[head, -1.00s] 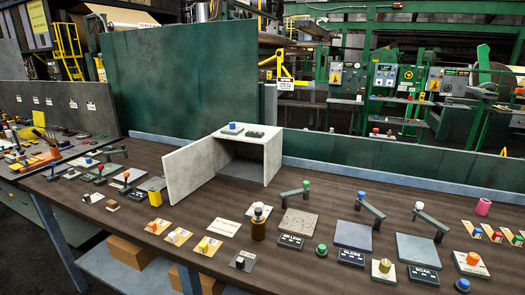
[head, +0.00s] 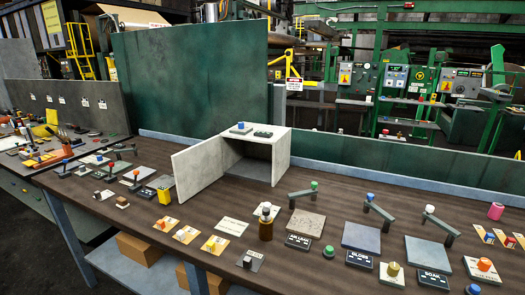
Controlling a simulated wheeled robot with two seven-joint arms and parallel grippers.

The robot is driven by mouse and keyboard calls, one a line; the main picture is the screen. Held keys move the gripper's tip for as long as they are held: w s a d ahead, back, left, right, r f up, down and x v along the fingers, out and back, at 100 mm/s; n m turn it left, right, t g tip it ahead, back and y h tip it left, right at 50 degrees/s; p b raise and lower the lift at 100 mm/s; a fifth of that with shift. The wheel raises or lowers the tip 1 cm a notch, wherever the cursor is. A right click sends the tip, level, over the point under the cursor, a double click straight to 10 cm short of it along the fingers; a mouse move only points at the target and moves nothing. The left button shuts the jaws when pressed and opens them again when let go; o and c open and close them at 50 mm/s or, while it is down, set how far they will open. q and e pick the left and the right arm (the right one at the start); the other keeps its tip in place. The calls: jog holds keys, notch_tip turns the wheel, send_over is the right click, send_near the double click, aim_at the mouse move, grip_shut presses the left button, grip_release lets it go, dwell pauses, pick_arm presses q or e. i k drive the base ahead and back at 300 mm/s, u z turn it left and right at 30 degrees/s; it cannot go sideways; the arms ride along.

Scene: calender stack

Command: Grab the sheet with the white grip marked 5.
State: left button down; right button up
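No number 5 is readable on any grip at this size. Several small sheets with grips lie on the brown bench. Near the front left edge are an orange-yellow sheet (head: 167,224), a second one (head: 186,234) and a third one (head: 214,245), each with a small block-like grip. More small sheets with coloured grips (head: 485,233) lie at the far right. I cannot tell which sheet is the one marked 5. Neither of my grippers is in view.
An open grey box (head: 281,165) with its door swung left stands at the bench's middle. A brown bottle (head: 266,228), grey plates with raised handles (head: 375,237) and labelled black blocks (head: 360,262) crowd the right. A green panel (head: 190,85) rises behind.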

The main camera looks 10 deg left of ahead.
aim_at(188, 234)
jog(key=u, duration=2.4)
jog(key=i, duration=2.95)
jog(key=z, duration=3.35)
